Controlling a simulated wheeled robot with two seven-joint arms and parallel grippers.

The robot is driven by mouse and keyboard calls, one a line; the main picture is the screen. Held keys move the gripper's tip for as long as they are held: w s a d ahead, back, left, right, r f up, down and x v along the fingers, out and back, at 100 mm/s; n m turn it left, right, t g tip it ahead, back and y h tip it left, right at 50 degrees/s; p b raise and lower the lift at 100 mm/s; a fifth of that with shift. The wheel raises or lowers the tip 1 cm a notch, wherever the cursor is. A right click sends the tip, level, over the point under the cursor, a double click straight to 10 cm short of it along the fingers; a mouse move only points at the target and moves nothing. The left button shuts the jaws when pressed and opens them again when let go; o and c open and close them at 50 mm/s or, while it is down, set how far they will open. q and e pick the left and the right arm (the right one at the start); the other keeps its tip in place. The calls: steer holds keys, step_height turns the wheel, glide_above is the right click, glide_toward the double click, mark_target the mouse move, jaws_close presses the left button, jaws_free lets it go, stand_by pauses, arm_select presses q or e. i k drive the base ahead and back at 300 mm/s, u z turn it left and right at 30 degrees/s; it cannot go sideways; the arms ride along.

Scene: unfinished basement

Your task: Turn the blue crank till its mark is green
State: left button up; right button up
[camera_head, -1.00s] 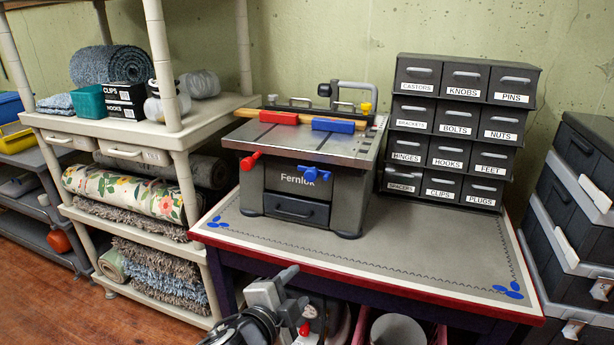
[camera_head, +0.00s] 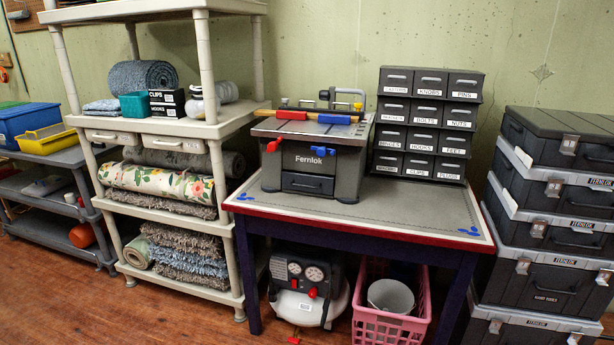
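A grey Fernlok bench machine (camera_head: 278,181) stands on the table, left of the drawer cabinet. The blue crank (camera_head: 317,151) is on its front face at the upper right, just under the top plate. A red crank (camera_head: 274,145) is on the front at the left. Neither of my grippers is in view.
The table (camera_head: 400,205) has bare room in front of the machine. A small drawer cabinet (camera_head: 427,124) stands at its right. Below are a compressor (camera_head: 305,290) and a pink basket (camera_head: 385,328). Shelves (camera_head: 185,127) stand left, stacked cases (camera_head: 550,240) right.

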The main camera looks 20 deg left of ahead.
mark_target(321, 152)
steer(key=z, duration=0.95)
steer(key=i, duration=1.2)
steer(key=u, duration=0.4)
